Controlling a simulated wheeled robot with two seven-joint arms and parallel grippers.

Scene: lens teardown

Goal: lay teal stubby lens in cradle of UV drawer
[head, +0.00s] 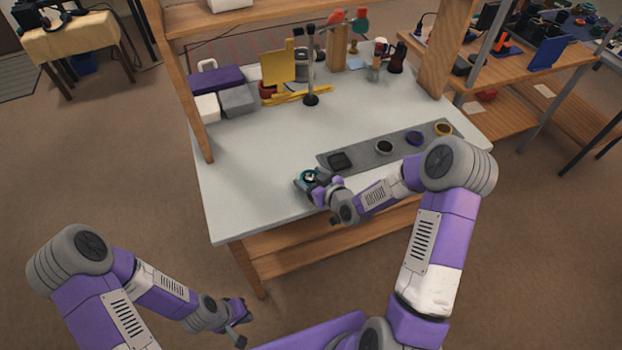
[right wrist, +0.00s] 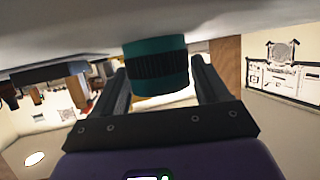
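The teal stubby lens (right wrist: 156,66) is a short cylinder with a black ribbed band. It sits between the two dark fingers of my right gripper (right wrist: 158,80), which fit close on both sides of it. In the head view my right gripper (head: 311,182) is low over the near part of the white table, with the lens's teal rim (head: 310,175) showing. I cannot tell whether the lens touches the table. My left gripper (head: 241,325) is empty, fingers apart, off the table at lower left. I cannot make out a UV drawer or its cradle for certain.
A dark stand (head: 311,75) and boxes (head: 238,100) are at the back. The table's left middle is clear.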

